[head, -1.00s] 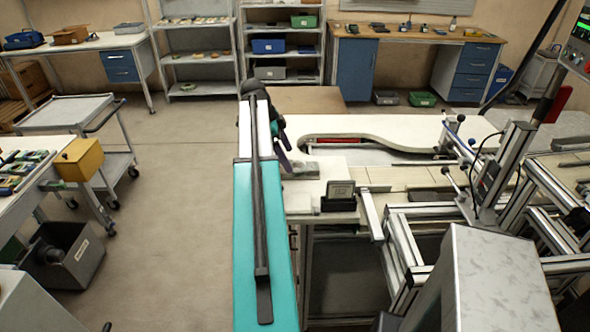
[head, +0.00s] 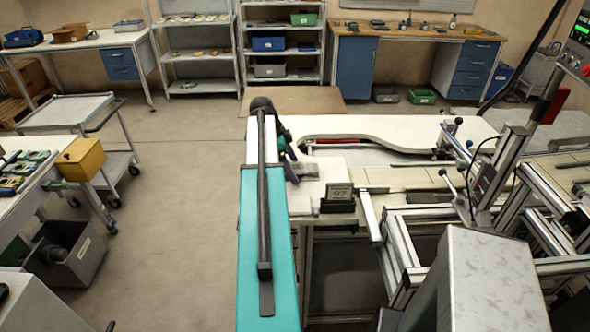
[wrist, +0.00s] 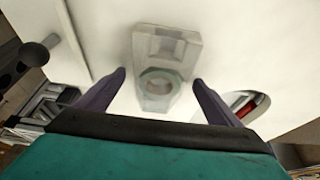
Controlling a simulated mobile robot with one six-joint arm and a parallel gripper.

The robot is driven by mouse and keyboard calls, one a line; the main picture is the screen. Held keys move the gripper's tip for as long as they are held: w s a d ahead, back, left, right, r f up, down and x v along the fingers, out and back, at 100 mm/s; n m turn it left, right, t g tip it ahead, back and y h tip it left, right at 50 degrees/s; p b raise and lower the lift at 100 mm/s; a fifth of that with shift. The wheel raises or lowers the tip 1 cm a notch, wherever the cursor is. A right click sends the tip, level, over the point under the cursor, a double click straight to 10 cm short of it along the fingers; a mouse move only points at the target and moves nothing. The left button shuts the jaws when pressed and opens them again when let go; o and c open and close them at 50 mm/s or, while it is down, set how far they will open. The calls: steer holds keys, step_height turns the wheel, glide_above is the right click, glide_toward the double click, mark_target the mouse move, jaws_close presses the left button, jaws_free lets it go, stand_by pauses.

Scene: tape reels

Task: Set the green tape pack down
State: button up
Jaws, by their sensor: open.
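In the wrist view, a pale grey-green ring, which looks like the tape pack (wrist: 160,82), lies at a whitish block-shaped holder (wrist: 166,44) on a white surface. The wrist view is soft, so I cannot tell how the ring sits against the holder. My gripper (wrist: 158,77) is open, with one dark purple finger on each side of the ring and a visible gap to both. In the head view my gripper (head: 292,172) is low over the near left part of the white worktop, and the ring cannot be made out there.
A small dark stand with a label card (head: 338,197) is just right of my gripper. Aluminium framing (head: 420,225) fills the right.

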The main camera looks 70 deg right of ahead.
steer(key=shift+f, duration=0.1)
stand_by(0.5)
steer(key=shift+s, duration=0.1)
steer(key=c, duration=1.3)
